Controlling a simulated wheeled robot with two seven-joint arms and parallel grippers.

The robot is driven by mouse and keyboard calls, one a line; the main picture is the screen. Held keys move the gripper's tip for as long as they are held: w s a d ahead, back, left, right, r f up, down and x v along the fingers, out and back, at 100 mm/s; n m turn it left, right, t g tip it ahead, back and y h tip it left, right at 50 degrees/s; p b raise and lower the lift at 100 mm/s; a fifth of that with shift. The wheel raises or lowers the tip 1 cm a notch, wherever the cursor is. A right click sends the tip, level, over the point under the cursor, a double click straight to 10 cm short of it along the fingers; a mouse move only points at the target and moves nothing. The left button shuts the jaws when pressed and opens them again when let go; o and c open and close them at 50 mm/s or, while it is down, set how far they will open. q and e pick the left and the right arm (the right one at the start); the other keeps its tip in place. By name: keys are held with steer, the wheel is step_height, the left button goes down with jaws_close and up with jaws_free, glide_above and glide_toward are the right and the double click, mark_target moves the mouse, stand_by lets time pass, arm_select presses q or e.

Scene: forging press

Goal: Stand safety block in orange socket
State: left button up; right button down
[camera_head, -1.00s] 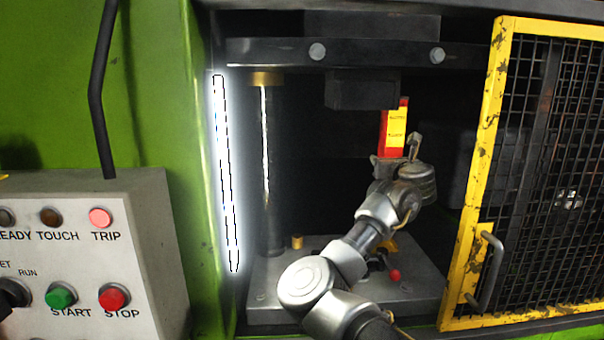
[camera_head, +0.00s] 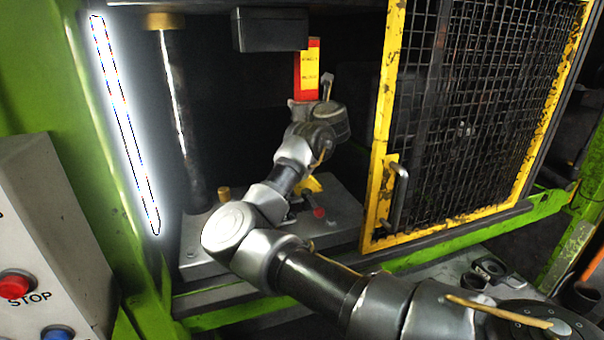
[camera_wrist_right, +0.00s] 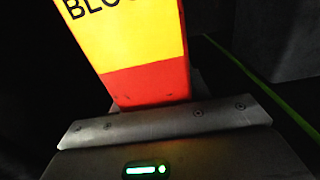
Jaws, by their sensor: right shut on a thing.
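The safety block (camera_head: 307,68), red with a yellow label, stands upright in the head view, raised well above the press bed (camera_head: 340,222). My right gripper (camera_head: 304,103) is shut on its lower end. The right wrist view shows the block's yellow and red face (camera_wrist_right: 150,82) rising from behind the gripper's metal edge. A yellow-orange piece (camera_head: 309,184) sits on the bed below, partly hidden by my right arm; I cannot tell whether it is the orange socket. My left gripper is not in view.
The dark upper die (camera_head: 270,30) hangs just left of the block. A dark column (camera_head: 183,120) stands farther left. The yellow mesh guard (camera_head: 385,120) is at right. A red knob (camera_head: 319,212) and a small brass peg (camera_head: 223,193) are on the bed.

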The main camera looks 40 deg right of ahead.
steer(key=shift+f+p, duration=0.3)
steer(key=shift+f, duration=4.15)
steer(key=shift+s+f, duration=0.1)
steer(key=shift+f, duration=0.05)
steer(key=c, duration=1)
jaws_free()
steer(key=shift+f, duration=0.1)
steer(key=o, duration=0.3)
steer(key=shift+a, duration=0.1)
